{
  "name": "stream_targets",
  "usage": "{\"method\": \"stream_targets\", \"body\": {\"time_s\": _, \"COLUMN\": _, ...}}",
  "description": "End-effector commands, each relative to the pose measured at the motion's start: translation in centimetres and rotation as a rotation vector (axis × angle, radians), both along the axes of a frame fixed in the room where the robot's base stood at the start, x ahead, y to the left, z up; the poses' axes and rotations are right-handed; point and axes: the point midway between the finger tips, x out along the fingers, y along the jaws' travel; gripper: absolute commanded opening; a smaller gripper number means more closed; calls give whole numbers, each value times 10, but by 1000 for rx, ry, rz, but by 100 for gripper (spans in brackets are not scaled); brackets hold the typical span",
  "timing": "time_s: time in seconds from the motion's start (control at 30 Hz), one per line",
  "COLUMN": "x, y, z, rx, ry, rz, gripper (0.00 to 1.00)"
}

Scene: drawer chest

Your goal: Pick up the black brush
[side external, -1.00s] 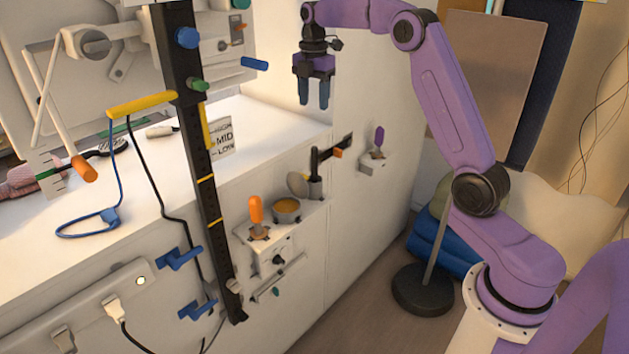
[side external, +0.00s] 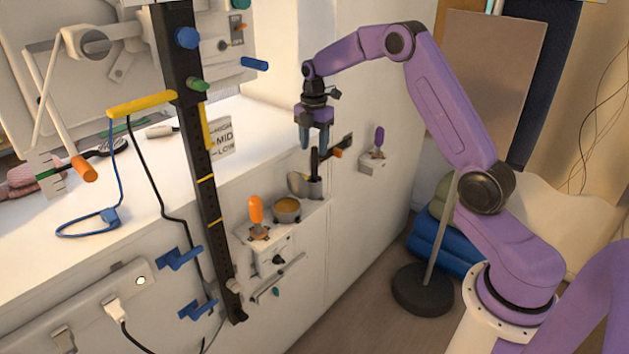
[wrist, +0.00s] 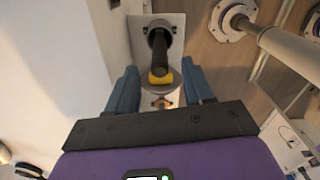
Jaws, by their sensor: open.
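A black upright handle (side external: 314,162), which I take to be the black brush, stands in a small grey cup (side external: 315,188) on the front of the white cabinet. Its lower end is hidden in the cup. In the wrist view the black handle (wrist: 160,50) shows ahead between the fingers, with a yellow patch at its near end. My gripper (side external: 314,144) points down just above the handle's top in the side view. Its blue fingers are apart and empty; they also show in the wrist view (wrist: 159,68). I cannot tell whether they touch the handle.
A grey round-headed tool (side external: 297,184) leans beside the cup. An orange-filled bowl (side external: 287,210) and an orange handle (side external: 256,210) stand to the left. A purple-handled tool (side external: 379,138) sits on a wall bracket to the right. A dark bar with an orange end (side external: 338,153) is close behind.

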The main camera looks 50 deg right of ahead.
Motion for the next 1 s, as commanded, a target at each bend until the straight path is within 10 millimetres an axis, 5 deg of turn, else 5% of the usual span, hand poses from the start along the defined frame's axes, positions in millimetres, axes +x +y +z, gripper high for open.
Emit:
{"method": "stream_targets", "body": {"time_s": 0.3, "x": 0, "y": -2, "z": -42, "rx": 1, "ry": 3, "rz": 0, "gripper": 52}}
{"method": "stream_targets", "body": {"time_s": 0.63, "x": 0, "y": -2, "z": -49, "rx": 0, "ry": 1, "rz": 0, "gripper": 52}}
{"method": "stream_targets", "body": {"time_s": 0.67, "x": 0, "y": -2, "z": -49, "rx": 0, "ry": 1, "rz": 0, "gripper": 49}}
{"method": "stream_targets", "body": {"time_s": 0.8, "x": 0, "y": -2, "z": -49, "rx": 0, "ry": 1, "rz": 0, "gripper": 3}}
{"method": "stream_targets", "body": {"time_s": 1.0, "x": 0, "y": -2, "z": -48, "rx": 0, "ry": 1, "rz": 0, "gripper": 0}}
